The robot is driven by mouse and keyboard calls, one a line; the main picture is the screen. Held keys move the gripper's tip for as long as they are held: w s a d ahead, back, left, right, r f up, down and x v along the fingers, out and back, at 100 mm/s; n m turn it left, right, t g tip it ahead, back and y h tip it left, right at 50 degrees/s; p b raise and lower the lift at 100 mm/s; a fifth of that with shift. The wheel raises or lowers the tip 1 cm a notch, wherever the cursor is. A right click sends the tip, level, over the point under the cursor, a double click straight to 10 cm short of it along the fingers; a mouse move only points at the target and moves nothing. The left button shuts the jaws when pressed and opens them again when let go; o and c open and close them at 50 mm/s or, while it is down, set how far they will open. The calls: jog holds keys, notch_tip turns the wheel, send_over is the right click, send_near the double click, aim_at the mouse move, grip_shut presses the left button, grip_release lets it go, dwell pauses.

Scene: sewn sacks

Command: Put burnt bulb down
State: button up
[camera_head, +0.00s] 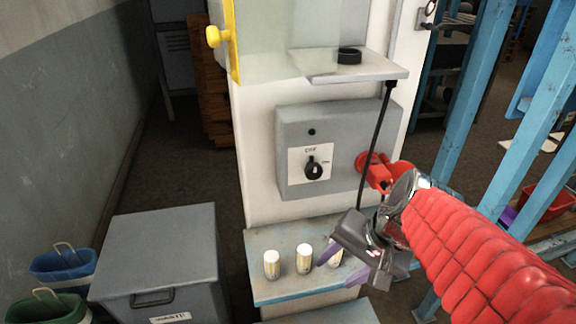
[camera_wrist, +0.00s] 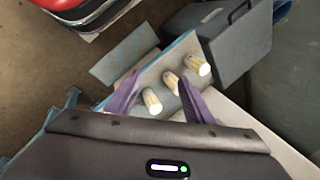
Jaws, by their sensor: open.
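Three white-and-yellow bulb-like cylinders stand upright in a row on a pale shelf (camera_head: 285,289): the left one (camera_head: 272,264), the middle one (camera_head: 304,259) and the right one (camera_head: 335,257). I cannot tell from their looks which is burnt. My gripper (camera_head: 338,262) is at the right one, its purple fingers apart. In the wrist view my gripper (camera_wrist: 161,75) has the nearest cylinder (camera_wrist: 152,101) between its open fingers. It appears to stand on the shelf; contact with the fingers cannot be told. The other two (camera_wrist: 171,80) stand beyond.
A grey box labelled waste (camera_head: 155,255) stands left of the shelf. A grey switch box (camera_head: 330,150) with a knob and red fitting (camera_head: 378,170) is above the shelf. A black cable (camera_head: 375,140) hangs close to my gripper. Blue posts (camera_head: 465,95) stand at right.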

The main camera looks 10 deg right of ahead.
notch_tip(320, 180, up, 6)
jog(key=s+a+n+t+h, duration=0.2)
jog(key=n+h, duration=0.1)
jog(key=n, duration=0.5)
jog(key=shift+a+f, duration=0.25)
